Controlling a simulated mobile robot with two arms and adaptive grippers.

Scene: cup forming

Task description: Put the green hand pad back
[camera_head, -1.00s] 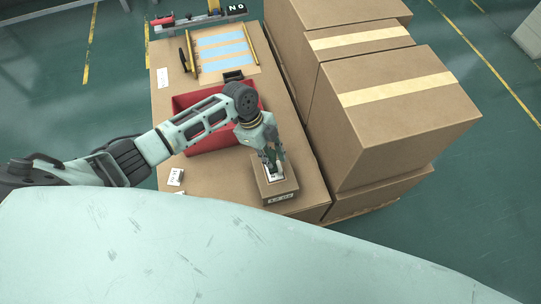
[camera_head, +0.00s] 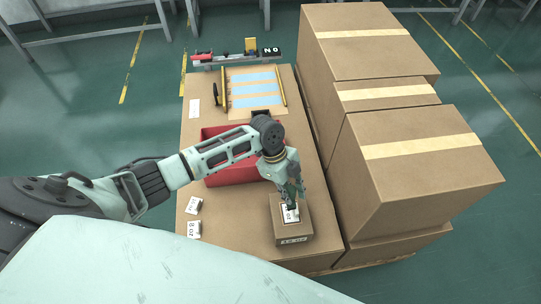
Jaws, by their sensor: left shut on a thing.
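My left gripper (camera_head: 291,204) reaches down over a small brown carton (camera_head: 292,239) near the front of the table (camera_head: 238,242). It is shut on a small dark green thing, which looks like the green hand pad (camera_head: 293,189); the fingers hide most of it. The gripper is at a white printed label (camera_head: 290,213) on the carton's top; I cannot tell whether the pad touches it. My right gripper is not in view.
A red bin (camera_head: 232,172) stands behind my left arm. A board with blue strips (camera_head: 255,89) lies at the back. Large stacked cartons (camera_head: 425,165) block the right side.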

